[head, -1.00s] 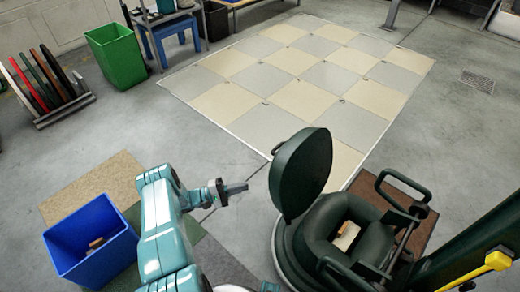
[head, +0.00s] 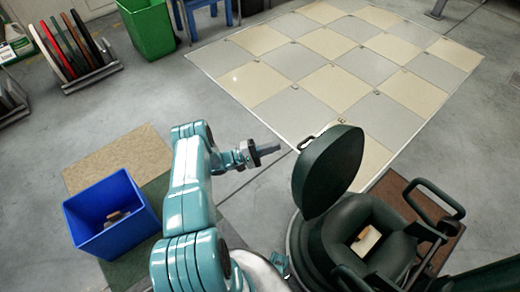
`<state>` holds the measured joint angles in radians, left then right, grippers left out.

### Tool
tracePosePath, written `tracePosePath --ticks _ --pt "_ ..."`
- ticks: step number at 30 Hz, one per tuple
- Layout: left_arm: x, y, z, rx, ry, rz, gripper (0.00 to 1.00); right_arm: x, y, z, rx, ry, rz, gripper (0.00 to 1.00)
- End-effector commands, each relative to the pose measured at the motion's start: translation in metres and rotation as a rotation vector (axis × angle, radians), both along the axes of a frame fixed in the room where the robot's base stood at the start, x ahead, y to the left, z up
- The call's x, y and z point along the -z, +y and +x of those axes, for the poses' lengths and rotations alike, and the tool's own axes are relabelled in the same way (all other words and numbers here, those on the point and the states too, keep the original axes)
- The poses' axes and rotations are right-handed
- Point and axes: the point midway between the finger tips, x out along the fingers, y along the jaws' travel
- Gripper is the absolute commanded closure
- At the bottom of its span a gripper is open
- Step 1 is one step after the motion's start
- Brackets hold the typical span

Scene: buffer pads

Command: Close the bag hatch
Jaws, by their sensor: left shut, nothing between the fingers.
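The bag hatch (head: 328,172) is a dark green round lid standing raised and open, with a small handle (head: 307,143) on its upper left edge. It is on the left side of the dark green machine's bag opening (head: 372,232), where a pale and brown item (head: 366,241) shows inside. My left gripper (head: 268,150) is shut and empty. It appears left of the lid, its tip pointing toward the handle with a visible gap between them. My right gripper is not in view.
A green bin (head: 147,28) and a disc rack (head: 80,55) are at the back left. Checkered floor tiles (head: 335,85) lie behind the lid. A black rail (head: 435,200) flanks the opening.

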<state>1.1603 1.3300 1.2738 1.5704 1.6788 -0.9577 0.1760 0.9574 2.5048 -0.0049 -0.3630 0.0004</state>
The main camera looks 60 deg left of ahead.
Motion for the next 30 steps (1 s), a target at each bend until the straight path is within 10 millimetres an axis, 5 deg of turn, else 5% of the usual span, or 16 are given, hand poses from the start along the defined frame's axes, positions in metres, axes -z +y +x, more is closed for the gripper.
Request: tracePosePath --ticks 3,12,30 --pt "-0.005 -0.01 0.022 0.004 -0.001 0.0 1.0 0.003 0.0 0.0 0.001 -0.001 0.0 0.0" --pt "-0.021 -0.037 0.032 0.0 0.001 0.0 1.0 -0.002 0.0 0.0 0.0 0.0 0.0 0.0" --pt "-0.025 -0.036 0.033 -0.001 0.002 0.011 1.0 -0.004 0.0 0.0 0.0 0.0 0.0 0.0"
